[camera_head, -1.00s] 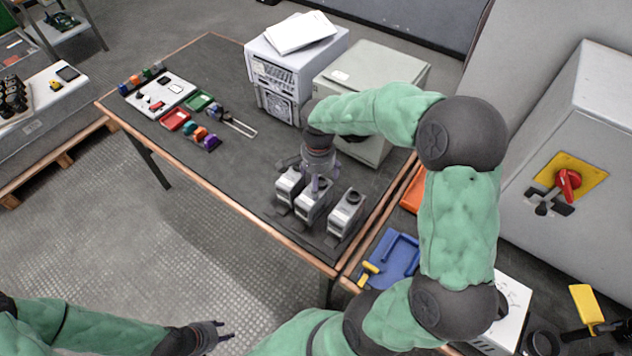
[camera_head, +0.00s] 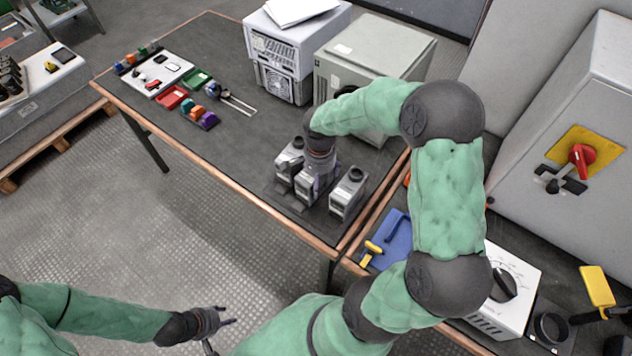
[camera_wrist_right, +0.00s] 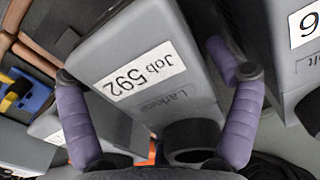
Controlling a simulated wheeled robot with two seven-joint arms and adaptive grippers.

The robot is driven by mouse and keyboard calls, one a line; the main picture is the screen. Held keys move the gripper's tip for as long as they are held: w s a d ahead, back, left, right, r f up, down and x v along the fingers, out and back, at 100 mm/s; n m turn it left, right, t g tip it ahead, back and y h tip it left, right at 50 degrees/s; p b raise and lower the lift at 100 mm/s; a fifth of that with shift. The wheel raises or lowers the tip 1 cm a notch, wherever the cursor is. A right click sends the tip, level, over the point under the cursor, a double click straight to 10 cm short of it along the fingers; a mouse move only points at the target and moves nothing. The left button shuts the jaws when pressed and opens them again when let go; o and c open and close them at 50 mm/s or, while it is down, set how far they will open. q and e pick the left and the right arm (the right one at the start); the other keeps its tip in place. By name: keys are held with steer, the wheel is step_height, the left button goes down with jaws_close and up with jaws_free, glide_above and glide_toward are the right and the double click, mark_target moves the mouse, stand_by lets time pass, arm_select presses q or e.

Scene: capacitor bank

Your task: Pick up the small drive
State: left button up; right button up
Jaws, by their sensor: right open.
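Three grey drives with dark round tops stand in a row near the table's front right corner: a left one (camera_head: 289,156), a middle one (camera_head: 303,188) and a right one (camera_head: 348,192). Which is the small drive I cannot tell for sure. My right gripper (camera_head: 316,188) points down at the middle drive and partly hides it. In the right wrist view, the open purple fingers (camera_wrist_right: 158,80) lie on either side of a drive labelled "Job 592" (camera_wrist_right: 130,50). Contact is not clear. My left gripper (camera_head: 228,316) is open and empty over the floor.
Neighbouring drives stand close on both sides; one (camera_wrist_right: 298,50) shows at the right of the wrist view. A grey cabinet (camera_head: 370,75) and a white unit (camera_head: 290,45) stand behind. A blue tray (camera_head: 392,240) lies on the adjoining bench. The table's middle is clear.

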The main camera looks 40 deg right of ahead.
steer(key=c, duration=1.5)
